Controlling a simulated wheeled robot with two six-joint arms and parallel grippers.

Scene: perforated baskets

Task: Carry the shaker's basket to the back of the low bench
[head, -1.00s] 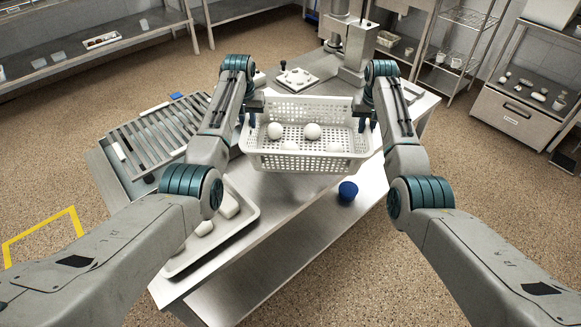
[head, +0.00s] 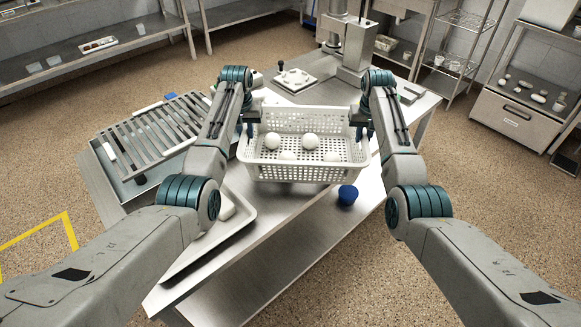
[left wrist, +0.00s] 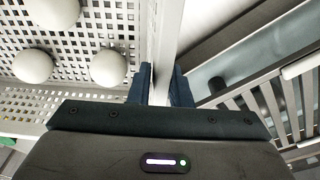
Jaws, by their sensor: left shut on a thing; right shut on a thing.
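A white perforated basket (head: 300,173) hangs level between my two grippers over the steel bench (head: 265,225), its far part in front of the bench's back half. Several white round things (head: 310,141) lie in it. My left gripper (head: 250,130) is shut on the basket's left end wall. In the left wrist view that wall (left wrist: 168,35) runs between the fingers (left wrist: 160,85), with white balls (left wrist: 108,67) inside the basket. My right gripper (head: 363,130) is shut on the right end wall. Whether the basket's underside touches anything is hidden.
A slatted metal rack (head: 150,140) stands at left. A white tray (head: 215,235) lies on the bench, partly behind my left arm. A blue cup (head: 347,194) sits close below the basket. A machine with a column (head: 357,55) and a plate with a black knob (head: 293,80) stand behind.

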